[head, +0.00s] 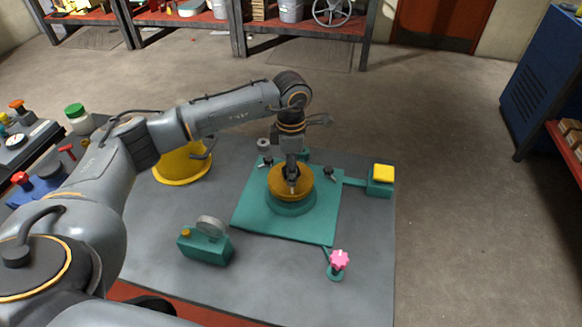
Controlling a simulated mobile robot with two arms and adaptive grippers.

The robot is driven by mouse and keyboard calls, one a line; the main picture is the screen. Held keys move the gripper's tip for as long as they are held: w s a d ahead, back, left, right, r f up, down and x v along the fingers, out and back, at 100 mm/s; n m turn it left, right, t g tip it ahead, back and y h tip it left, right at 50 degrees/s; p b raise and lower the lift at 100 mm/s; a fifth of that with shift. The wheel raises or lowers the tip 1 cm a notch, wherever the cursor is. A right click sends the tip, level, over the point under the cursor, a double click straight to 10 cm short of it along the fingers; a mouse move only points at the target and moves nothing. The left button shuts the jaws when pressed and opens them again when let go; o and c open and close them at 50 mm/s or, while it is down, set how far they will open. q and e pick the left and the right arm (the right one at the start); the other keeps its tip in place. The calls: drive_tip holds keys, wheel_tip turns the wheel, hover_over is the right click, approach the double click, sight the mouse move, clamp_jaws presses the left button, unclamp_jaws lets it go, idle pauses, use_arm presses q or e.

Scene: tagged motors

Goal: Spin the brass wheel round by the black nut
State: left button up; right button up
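The brass wheel (306,187) lies flat on a round teal base, on a teal plate (262,224). My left gripper (292,187) points straight down with its fingertips at the top of the wheel, close to its middle. I cannot make out a black nut on the wheel; the fingers cover that spot. I cannot tell whether the fingers are open or shut on something. Two small dark clamps, one left (265,163) and one right (329,173), stand on the plate behind the wheel. My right gripper is not in view.
A yellow button on a teal box (383,174) stands right of the plate, a pink knob (339,260) in front. A teal box with a grey disc (207,242) stands front left.

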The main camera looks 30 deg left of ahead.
use_arm(q)
drive_tip(key=shift+o, duration=0.9)
drive_tip(key=n+p, duration=0.1)
drive_tip(key=n, duration=0.5)
drive_tip(key=shift+n, duration=0.4)
drive_tip(key=n, duration=0.4)
drive_tip(key=shift+p, duration=0.35)
drive_tip(key=n, duration=0.4)
drive_tip(key=shift+p, duration=0.35)
drive_tip(key=shift+c, duration=0.5)
